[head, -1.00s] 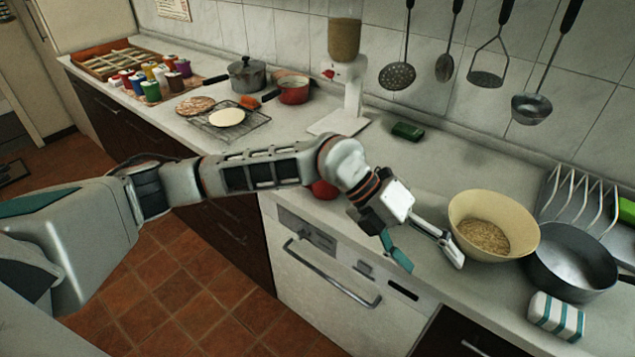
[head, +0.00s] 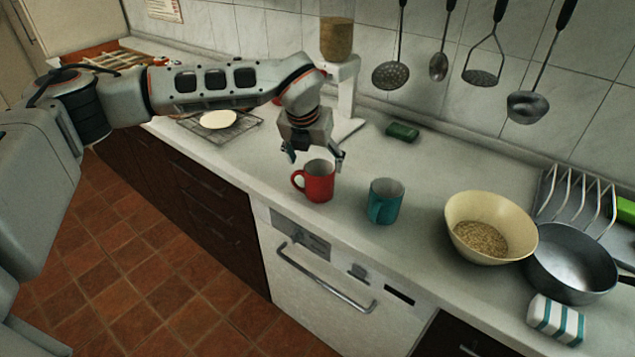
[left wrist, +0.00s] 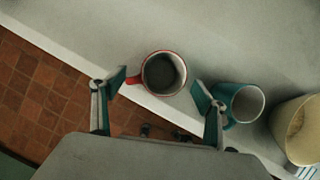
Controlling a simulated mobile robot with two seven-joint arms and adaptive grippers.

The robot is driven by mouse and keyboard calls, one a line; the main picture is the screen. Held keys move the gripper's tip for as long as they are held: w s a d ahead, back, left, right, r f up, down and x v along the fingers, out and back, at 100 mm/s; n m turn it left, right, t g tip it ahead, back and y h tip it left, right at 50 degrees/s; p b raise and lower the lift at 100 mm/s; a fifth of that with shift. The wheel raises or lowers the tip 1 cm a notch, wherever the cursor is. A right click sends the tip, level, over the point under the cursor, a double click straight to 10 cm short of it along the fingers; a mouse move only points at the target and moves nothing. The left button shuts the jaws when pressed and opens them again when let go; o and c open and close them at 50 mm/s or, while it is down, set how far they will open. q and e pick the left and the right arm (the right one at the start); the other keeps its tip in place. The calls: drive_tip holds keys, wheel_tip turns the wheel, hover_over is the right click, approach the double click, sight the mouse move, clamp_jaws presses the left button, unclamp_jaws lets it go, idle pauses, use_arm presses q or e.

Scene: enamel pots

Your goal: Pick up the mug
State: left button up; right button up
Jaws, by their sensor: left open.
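A red mug (head: 319,184) stands upright on the counter near its front edge, its handle toward the left in the head view. A teal mug (head: 385,204) stands upright to its right. My left gripper (head: 315,158) is open, pointing down just above and behind the red mug in the head view. In the left wrist view the red mug (left wrist: 163,73) shows from above, empty and dark inside, between the open fingertips (left wrist: 159,86). The teal mug (left wrist: 240,102) is beside the right finger there. Whether a finger touches either mug is unclear. My right gripper is out of view.
A cream bowl of grain (head: 487,232), a grey pan (head: 575,262) and a striped block (head: 555,319) stand to the right. A grain dispenser (head: 339,80) and a green block (head: 402,131) are behind. Utensils hang on the wall.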

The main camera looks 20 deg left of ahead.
sight(319, 170)
use_arm(q)
drive_tip(key=x, duration=0.4)
drive_tip(key=shift+d+f+p, duration=0.35)
drive_tip(key=shift+f, duration=0.05)
drive_tip(key=c, duration=1.4)
drive_tip(key=shift+c, duration=0.8)
drive_tip(key=shift+r, duration=0.1)
